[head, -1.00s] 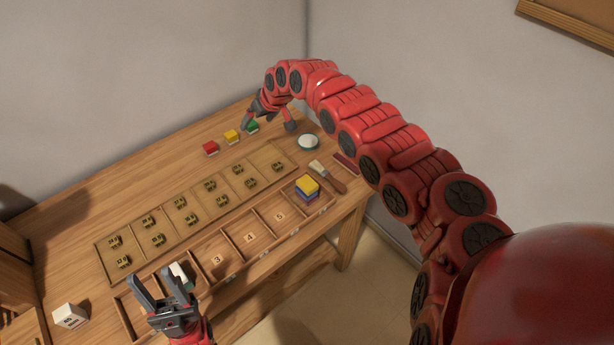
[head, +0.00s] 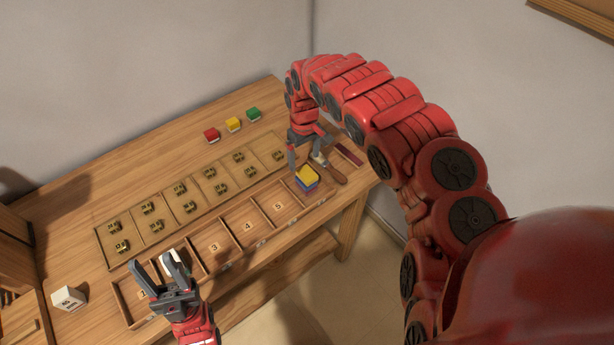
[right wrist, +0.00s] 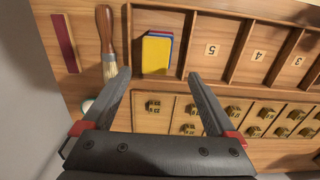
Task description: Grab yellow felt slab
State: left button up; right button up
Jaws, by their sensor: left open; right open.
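A yellow felt slab (head: 308,174) tops a small stack in the right-end compartment of the wooden tray (head: 262,242). A blue layer shows below it, and a red edge shows in the right wrist view, where the yellow top (right wrist: 156,53) is also seen. My right gripper (head: 307,165) is open and points down just behind and above the stack. In the right wrist view the stack lies just beyond and between the open fingertips (right wrist: 158,75), with nothing held. My left gripper (head: 163,266) is open over the tray's left part, near a white block (head: 172,262).
Red (head: 211,135), yellow (head: 233,124) and green (head: 254,114) blocks stand at the back. A brush (right wrist: 107,45) and a dark red strip (right wrist: 65,42) lie beside the stack's compartment. A board with several brass weights (head: 178,188) lies behind the tray. A white block (head: 68,298) stands left.

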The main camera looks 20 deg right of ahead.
aim_at(307, 173)
jog(key=shift+f, duration=0.8)
jog(key=shift+s+f+p, duration=0.1)
jog(key=shift+f+p, duration=0.3)
jog(key=shift+p, duration=0.15)
jog(key=f, duration=0.1)
jog(key=f+p, duration=0.1)
jog(key=shift+d+f, duration=0.3)
jog(key=shift+f, duration=0.1)
jog(key=shift+d+f+p, duration=0.1)
jog(key=shift+f+p, duration=0.2)
jog(key=shift+f, duration=0.55)
jog(key=c, duration=1.4)
